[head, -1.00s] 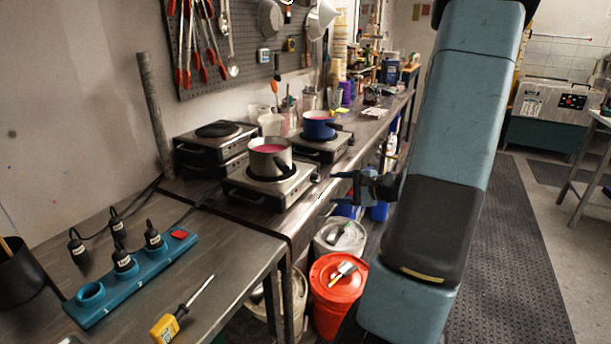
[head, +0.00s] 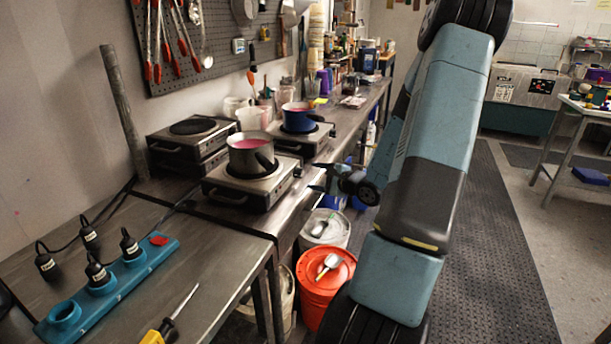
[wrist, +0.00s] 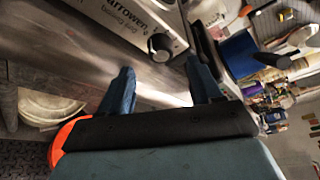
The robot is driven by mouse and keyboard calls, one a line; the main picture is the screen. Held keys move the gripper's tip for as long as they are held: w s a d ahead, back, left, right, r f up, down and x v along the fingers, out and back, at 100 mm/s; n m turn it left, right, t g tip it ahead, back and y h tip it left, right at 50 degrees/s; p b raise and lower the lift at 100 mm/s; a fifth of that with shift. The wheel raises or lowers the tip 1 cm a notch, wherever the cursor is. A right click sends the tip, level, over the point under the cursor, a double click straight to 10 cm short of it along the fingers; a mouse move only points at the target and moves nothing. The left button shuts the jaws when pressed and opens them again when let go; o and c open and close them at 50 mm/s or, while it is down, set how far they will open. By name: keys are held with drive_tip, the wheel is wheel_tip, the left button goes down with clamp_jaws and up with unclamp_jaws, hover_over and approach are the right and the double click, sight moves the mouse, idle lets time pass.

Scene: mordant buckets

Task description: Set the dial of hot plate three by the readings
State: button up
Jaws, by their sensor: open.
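A hot plate (head: 240,187) with a grey pot (head: 250,153) of pink liquid stands at the bench's front edge. Its small dark dial (head: 298,172) faces right, toward my gripper (head: 328,179). In the wrist view a black dial (wrist: 160,46) sits on a pale panel (wrist: 128,22) with partly cut-off lettering. My gripper (wrist: 160,86) is open and empty, its two blue fingers apart, with the dial beyond the gap and not visibly touched. Another hot plate (head: 318,140) holds a blue pot (head: 298,116). Plate numbers and the dial's setting are not legible.
Stacked burners (head: 187,146) stand behind left. A teal power strip (head: 108,290) with plugs and a yellow screwdriver (head: 160,331) lie on the near bench. An orange-lidded bucket (head: 325,278) and a white-lidded bucket (head: 322,230) stand below my gripper. Floor matting (head: 490,250) at right is clear.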

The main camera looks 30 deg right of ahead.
sight(302, 174)
drive_tip(key=shift+x, duration=2.6)
drive_tip(key=c, duration=1)
